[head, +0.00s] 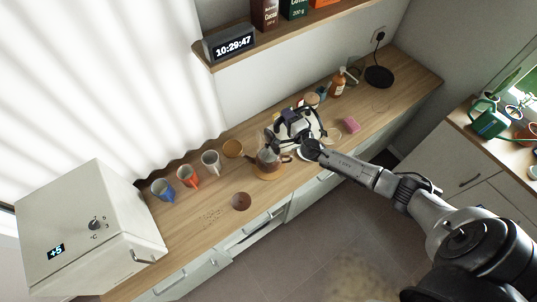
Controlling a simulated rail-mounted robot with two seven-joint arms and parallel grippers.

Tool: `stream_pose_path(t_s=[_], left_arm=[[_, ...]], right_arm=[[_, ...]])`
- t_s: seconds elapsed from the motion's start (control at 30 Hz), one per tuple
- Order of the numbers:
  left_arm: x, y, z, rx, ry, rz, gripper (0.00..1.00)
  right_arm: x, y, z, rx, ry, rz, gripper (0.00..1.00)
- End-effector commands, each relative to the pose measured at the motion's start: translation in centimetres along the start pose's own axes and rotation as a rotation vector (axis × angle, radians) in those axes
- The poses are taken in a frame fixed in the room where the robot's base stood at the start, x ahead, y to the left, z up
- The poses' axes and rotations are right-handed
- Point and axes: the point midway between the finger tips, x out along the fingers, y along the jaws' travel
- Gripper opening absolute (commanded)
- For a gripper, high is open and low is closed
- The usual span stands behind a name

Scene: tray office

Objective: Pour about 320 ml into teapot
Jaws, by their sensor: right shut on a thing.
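A glass teapot (268,158) with a brownish lower part stands on a wooden coaster near the middle of the counter. My right arm reaches in from the lower right. Its gripper (303,127) is shut on a pale metallic kettle (288,131) with dark parts, just behind and above the teapot. The kettle's exact tilt and spout are hard to make out, and I cannot tell whether liquid flows. The liquid level in the teapot is too small to read. My left gripper is out of view.
Blue, orange and white mugs (210,160) and a tan cup (233,148) stand left of the teapot. A pink block (351,124), an amber bottle (337,84) and a black round base (379,77) are to the right.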

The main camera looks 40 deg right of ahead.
Motion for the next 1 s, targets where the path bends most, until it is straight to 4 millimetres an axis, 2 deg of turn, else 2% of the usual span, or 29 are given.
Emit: stream_pose_path(t_s=[0.9, 1.0], left_arm=[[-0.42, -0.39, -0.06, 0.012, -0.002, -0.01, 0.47], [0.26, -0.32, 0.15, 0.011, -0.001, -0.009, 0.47]], right_arm=[[0.09, -0.45, 0.03, -0.023, 0.004, -0.006, 0.0], [0.12, 0.01, -0.07, -0.006, 0.002, -0.007, 0.0]])
